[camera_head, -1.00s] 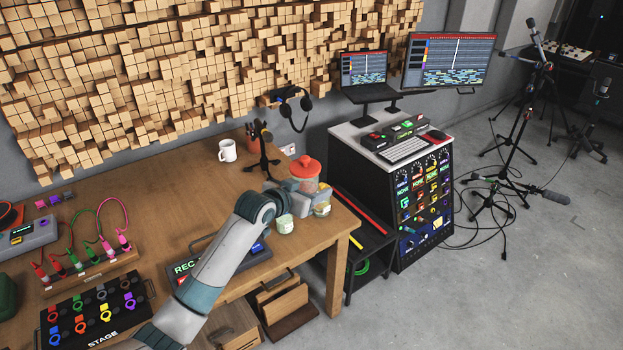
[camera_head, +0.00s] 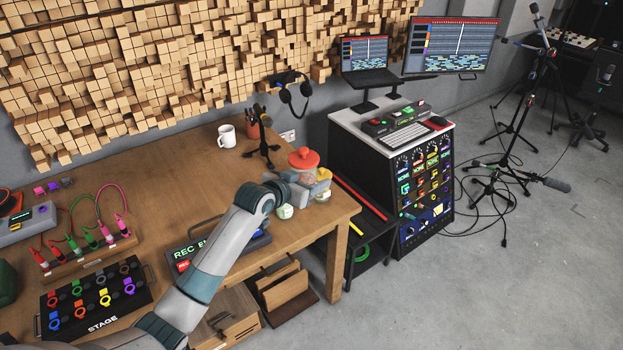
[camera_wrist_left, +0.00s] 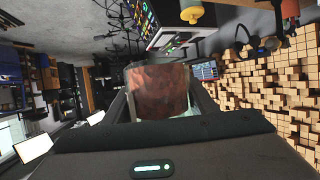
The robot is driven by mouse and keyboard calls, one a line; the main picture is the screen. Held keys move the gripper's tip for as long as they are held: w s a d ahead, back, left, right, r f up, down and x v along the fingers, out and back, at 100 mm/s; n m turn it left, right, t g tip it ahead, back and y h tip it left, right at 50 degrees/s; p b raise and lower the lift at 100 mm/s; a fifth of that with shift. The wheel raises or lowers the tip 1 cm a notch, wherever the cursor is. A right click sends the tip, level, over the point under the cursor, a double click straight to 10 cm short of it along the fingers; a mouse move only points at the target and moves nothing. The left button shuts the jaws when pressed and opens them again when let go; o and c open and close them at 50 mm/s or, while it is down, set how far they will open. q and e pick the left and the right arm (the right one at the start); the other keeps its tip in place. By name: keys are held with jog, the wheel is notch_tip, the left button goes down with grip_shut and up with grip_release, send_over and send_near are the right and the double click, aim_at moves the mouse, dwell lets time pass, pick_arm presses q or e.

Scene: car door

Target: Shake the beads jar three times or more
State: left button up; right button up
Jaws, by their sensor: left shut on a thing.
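The beads jar (camera_head: 304,165) has a red lid and a clear body. It is upright near the right end of the wooden table. My left gripper (camera_head: 303,180) is shut around its body. In the left wrist view, the jar's brownish-red contents (camera_wrist_left: 160,90) show between the fingers. My gripper and wrist partly hide the jar's lower part in the head view, so I cannot tell whether its base touches the table. My right gripper is in neither view.
Small jars (camera_head: 285,211) stand close beside my left gripper. A dark stand (camera_head: 262,145) and a white mug (camera_head: 227,136) are behind. A stage box (camera_head: 98,297) lies front left. The table's right edge is close.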

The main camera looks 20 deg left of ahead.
pick_arm(q)
notch_tip(320, 180, down, 7)
jog(key=b, duration=0.6)
jog(key=shift+f, duration=0.15)
jog(key=a, duration=0.1)
jog(key=s+a, duration=0.1)
jog(key=a, duration=0.2)
jog(key=shift+s+a, duration=0.25)
jog(key=shift+a, duration=0.15)
jog(key=shift+d, duration=0.1)
jog(key=w+d+p, duration=0.2)
jog(key=w+d, duration=0.1)
jog(key=d, duration=0.6)
jog(key=shift+d+p, duration=0.2)
jog(key=shift+p, duration=0.1)
jog(key=shift+a, duration=0.15)
